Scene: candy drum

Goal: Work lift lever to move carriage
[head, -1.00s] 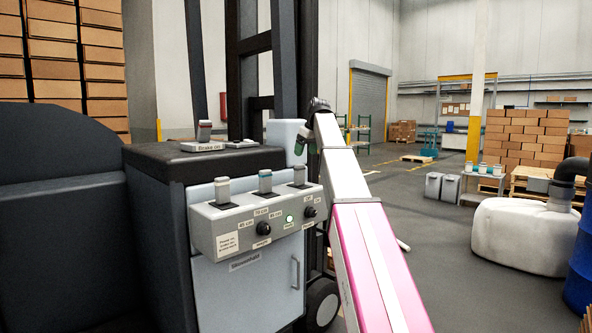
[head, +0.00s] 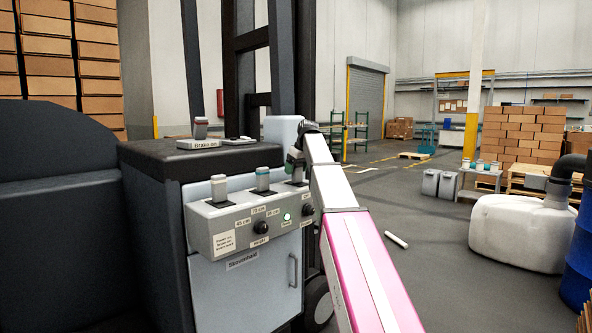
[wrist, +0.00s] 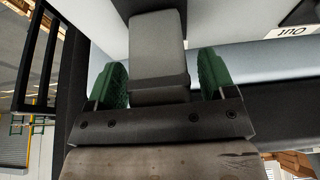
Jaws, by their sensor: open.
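A grey control box (head: 230,228) on the truck carries a row of short levers with pale caps. The left lever (head: 218,190) and the middle lever (head: 262,180) stand upright and clear. My gripper (head: 296,165) is at the right lever and mostly covers it. In the wrist view, the grey lever cap (wrist: 157,45) lies between the green pads of my gripper (wrist: 160,80). The jaws are open, with a pad on each side; a narrow gap shows at the right pad, and contact at the left is unclear. The carriage is not clearly seen.
A brake lever (head: 199,128) stands on the black top behind the box. The black mast (head: 247,60) rises behind. A white tank (head: 517,232) and a blue drum (head: 583,245) stand at the right. A white cylinder (head: 396,240) lies on the open floor.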

